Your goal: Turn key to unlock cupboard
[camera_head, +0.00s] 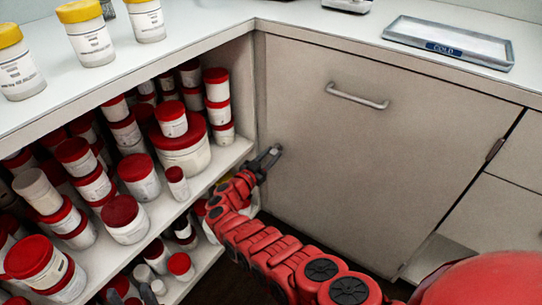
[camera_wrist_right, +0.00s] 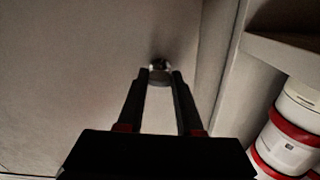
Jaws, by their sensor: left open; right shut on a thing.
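The cupboard door (camera_head: 370,140) is a beige panel, closed in its frame, with a metal bar handle (camera_head: 357,96) near its top. My right gripper (camera_head: 270,155) is at the door's left edge. In the right wrist view, its fingertips (camera_wrist_right: 160,76) are shut on the small silver key (camera_wrist_right: 159,66) at the door face. The fingers hide part of the key, and its turn angle cannot be told. In the head view, the gripper hides the key. My left gripper (camera_head: 132,294) shows only its dark fingertips at the bottom left edge, apart and empty, in front of the shelves.
Open shelves (camera_head: 215,165) full of red-lidded tubs (camera_head: 182,150) stand left of the door; tubs also show in the right wrist view (camera_wrist_right: 290,140). The white counter (camera_head: 215,35) above holds yellow-lidded jars (camera_head: 90,40) and a metal tray (camera_head: 450,45) marked COLD.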

